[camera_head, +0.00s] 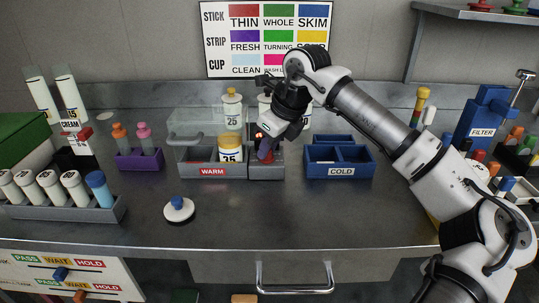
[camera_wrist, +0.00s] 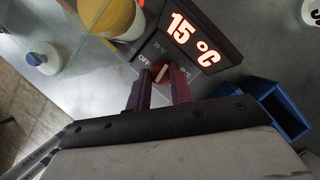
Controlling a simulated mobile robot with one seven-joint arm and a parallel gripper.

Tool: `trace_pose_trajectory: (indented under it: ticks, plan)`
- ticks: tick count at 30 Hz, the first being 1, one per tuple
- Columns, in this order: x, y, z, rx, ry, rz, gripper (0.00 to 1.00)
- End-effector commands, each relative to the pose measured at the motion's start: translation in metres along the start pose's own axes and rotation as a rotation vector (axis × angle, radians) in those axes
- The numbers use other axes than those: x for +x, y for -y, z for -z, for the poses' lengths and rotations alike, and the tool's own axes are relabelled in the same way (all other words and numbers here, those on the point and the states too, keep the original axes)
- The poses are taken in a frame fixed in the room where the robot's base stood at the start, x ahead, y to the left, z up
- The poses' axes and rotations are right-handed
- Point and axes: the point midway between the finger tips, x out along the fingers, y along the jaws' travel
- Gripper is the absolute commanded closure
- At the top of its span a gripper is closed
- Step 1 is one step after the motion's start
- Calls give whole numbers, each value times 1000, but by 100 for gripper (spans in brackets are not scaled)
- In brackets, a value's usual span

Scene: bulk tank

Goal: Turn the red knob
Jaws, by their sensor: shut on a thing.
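The red knob (camera_wrist: 160,72) sits on the grey control unit beside the warm bath, below a lit display (camera_wrist: 193,38) reading 15 °C. In the wrist view it has a pale pointer line, and "OFF" is printed at its left. My gripper (camera_wrist: 160,86) has its two purple fingers on either side of the knob, shut on it. In the head view my gripper (camera_head: 265,152) comes down onto the unit from above, and the fingers and wrist hide most of the knob.
The warm bath (camera_head: 212,171) with a raised clear lid and a yellow-banded jar (camera_head: 231,149) stands just left of the unit. A blue COLD tray (camera_head: 340,171) stands to its right. A white disc with a blue knob (camera_head: 179,209) lies in front; the front counter is otherwise mostly clear.

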Motion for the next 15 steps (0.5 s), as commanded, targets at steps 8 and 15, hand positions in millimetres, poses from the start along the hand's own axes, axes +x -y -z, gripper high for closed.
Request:
trace_pose_trajectory:
  ticks: [8, 15]
  plan:
    - [3, -2, 1, 193, -2, 83, 100]
    - [2, -2, 1, 298, -3, 125, 100]
